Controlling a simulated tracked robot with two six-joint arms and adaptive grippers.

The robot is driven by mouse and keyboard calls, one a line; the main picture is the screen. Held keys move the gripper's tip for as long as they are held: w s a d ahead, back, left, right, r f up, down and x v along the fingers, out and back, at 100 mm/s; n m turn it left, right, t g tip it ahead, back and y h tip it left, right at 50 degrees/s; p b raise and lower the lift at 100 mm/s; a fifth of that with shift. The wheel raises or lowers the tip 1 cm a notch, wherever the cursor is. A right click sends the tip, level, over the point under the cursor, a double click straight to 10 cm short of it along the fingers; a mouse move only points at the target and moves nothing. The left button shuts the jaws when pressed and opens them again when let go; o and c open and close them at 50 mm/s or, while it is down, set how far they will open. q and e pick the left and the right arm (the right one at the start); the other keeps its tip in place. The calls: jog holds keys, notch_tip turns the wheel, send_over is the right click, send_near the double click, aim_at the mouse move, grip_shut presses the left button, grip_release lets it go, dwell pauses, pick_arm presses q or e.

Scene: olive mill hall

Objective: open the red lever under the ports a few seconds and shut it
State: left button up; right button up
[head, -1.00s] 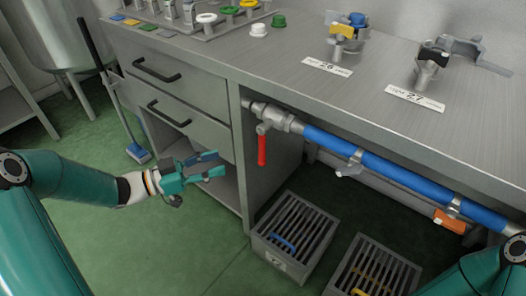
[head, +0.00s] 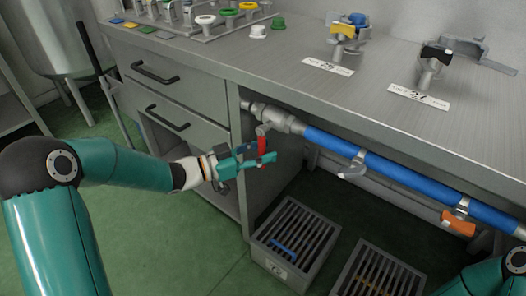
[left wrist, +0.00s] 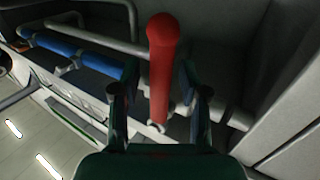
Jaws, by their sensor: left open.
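The red lever (head: 261,143) hangs straight down from a metal valve (head: 275,118) at the left end of the blue pipe (head: 385,175), under the counter. My left gripper (head: 268,152) is open with its fingers at the lever, one on each side of it. In the left wrist view the red lever (left wrist: 161,65) stands between the two open fingers (left wrist: 158,95), with a gap visible on both sides. The fingers hide part of the lever in the head view. My right gripper is out of view; only part of that arm shows at the lower right.
An orange lever (head: 458,223) and a grey one (head: 352,168) sit further right on the pipe. Taps with labels (head: 418,97) stand on the counter (head: 300,50) above. Two slatted crates (head: 290,240) stand on the floor below. The cabinet side is close left of the lever.

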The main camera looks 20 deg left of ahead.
pick_arm(q)
jog(key=shift+c, duration=0.2)
grip_shut()
